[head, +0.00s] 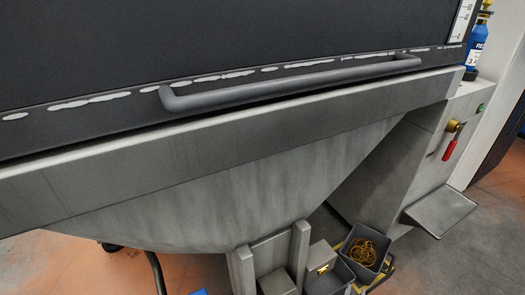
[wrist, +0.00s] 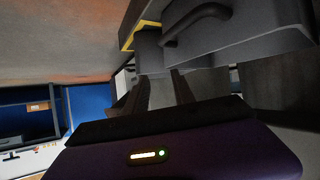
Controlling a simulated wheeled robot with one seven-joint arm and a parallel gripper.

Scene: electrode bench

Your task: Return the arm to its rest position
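My gripper (wrist: 160,88) shows only in the wrist view, at the lower middle. Its two dark fingers stand apart with a grey gap between them, and I see nothing held there. Behind them is my purple wrist housing (wrist: 215,155) with a lit indicator. The head view shows no part of my arm or gripper, so the arm's overall pose is hidden.
In the head view a dark panel with a long grey handle (head: 290,87) fills the top, above a grey metal hood (head: 220,185). A bin of yellowish wire (head: 362,252) stands low right. A red-handled valve (head: 450,147) and side shelf (head: 441,210) are at right. Grey bins (wrist: 240,30) are close in the wrist view.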

